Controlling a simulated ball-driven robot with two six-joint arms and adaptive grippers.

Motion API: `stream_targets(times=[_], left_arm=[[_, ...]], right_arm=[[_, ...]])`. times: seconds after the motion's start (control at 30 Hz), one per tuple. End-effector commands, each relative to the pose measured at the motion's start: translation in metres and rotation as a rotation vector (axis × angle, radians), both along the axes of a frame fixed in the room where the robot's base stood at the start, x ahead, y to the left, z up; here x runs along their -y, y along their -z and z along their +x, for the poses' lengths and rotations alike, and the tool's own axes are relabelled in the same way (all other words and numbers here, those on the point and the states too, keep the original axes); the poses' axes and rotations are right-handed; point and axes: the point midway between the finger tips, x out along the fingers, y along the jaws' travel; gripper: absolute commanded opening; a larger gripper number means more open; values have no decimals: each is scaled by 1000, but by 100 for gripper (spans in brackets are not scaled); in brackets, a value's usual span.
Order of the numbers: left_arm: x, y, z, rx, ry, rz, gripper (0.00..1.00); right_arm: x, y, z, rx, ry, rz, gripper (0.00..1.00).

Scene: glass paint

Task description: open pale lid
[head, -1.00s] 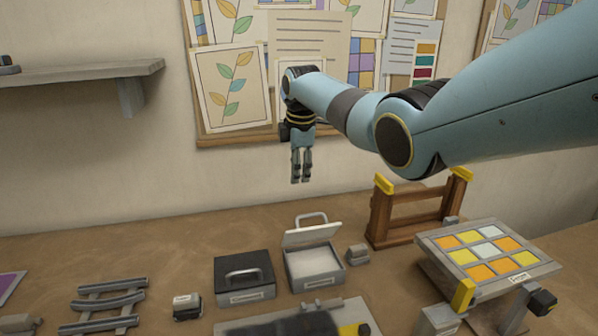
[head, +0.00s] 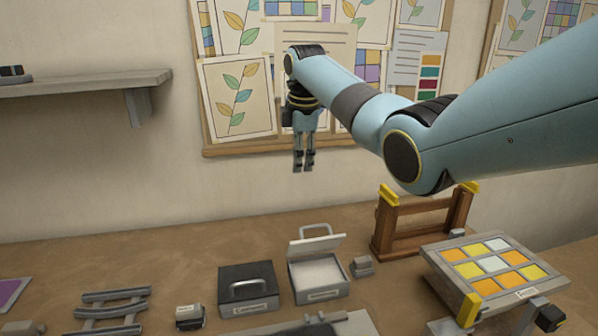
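The pale lid (head: 317,245) stands raised at the back of a small grey box (head: 320,283), with its grey handle at the top. The box is open and its pale inside shows. A dark lid (head: 246,276) with a grey handle lies closed on the labelled box to the left. My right gripper (head: 303,168) hangs with its fingers down, above the pale lid and clear of it, in front of the pinboard. Nothing shows between its fingers. They look close together, but their opening is unclear at this angle. My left gripper is not in view.
A wooden rack with yellow corners (head: 423,222) and a tilted panel of coloured squares (head: 492,260) stand to the right. A small grey block (head: 362,267) is beside the open box. Bare table shows behind the boxes.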

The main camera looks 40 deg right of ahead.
Motion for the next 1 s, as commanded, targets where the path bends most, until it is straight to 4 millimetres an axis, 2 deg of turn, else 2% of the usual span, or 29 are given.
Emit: stream_targets(times=[0.2, 0.5, 0.53, 0.77, 1.0], left_arm=[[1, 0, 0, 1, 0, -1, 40], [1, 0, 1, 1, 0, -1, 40], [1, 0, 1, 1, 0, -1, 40], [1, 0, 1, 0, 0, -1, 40], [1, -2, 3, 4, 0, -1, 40]], right_arm=[[-3, -22, -4, 0, 0, 0, 32], [-4, -25, -5, -1, 0, 0, 32], [-4, -25, -5, -1, 0, 0, 31], [-4, -25, -5, -1, 0, 0, 1], [-4, -27, -5, -1, 0, 0, 0]])
